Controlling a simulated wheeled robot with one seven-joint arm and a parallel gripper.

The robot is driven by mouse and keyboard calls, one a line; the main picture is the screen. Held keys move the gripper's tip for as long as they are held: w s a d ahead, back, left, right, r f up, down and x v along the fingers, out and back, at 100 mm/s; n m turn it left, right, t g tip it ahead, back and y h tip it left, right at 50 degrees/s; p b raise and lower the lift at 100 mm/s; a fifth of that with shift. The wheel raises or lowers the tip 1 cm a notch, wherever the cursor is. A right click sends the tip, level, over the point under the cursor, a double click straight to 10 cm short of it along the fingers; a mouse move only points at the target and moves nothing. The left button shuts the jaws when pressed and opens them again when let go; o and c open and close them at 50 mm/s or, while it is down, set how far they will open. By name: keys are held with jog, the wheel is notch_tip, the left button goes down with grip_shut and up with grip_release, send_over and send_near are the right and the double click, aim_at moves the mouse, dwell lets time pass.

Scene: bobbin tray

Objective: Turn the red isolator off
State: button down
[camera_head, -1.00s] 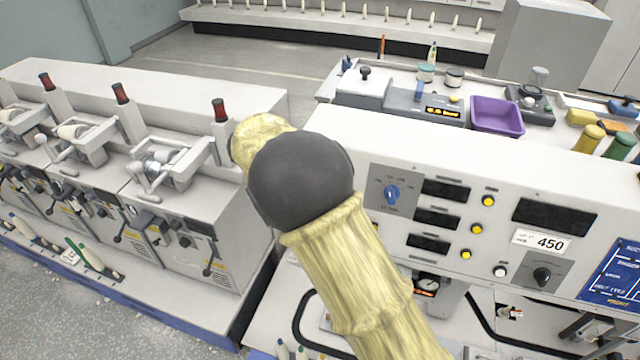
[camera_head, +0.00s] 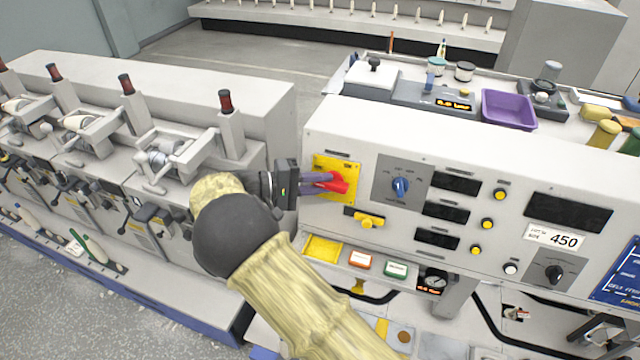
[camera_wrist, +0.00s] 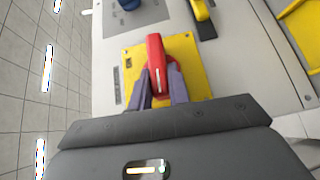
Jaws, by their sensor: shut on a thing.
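The red isolator (camera_head: 338,183) is a red handle on a yellow plate (camera_head: 322,164), at the left end of the control panel's front. In the wrist view the red handle (camera_wrist: 156,58) stands lengthwise in the picture on the yellow plate (camera_wrist: 192,50). My gripper (camera_head: 322,181) reaches it from the left in the head view. Its purple-grey fingers (camera_wrist: 161,88) lie one on each side of the handle and are shut on it. The fingers hide the handle's near sides and part of the plate.
A blue rotary knob (camera_head: 401,186) sits just right of the isolator, and a yellow handle (camera_head: 366,219) below it. Orange (camera_head: 360,260) and green (camera_head: 396,270) buttons are lower down. Machines with red lamps (camera_head: 225,101) stand left of my arm. A purple tray (camera_head: 509,108) lies on top behind.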

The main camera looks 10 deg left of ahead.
jog(key=shift+n, duration=0.3)
jog(key=c, duration=1.3)
grip_release()
jog(key=shift+f, duration=0.1)
jog(key=shift+s+a+b, duration=0.2)
jog(key=shift+a+b, duration=0.15)
jog(key=shift+a, duration=0.1)
jog(key=b+v, duration=0.1)
jog(key=v, duration=0.4)
jog(key=b+v, duration=0.2)
jog(key=v, duration=0.4)
jog(key=b+v, duration=0.2)
jog(key=v, duration=0.3)
jog(key=shift+s+a+f, duration=0.25)
jog(key=shift+s+f, duration=0.05)
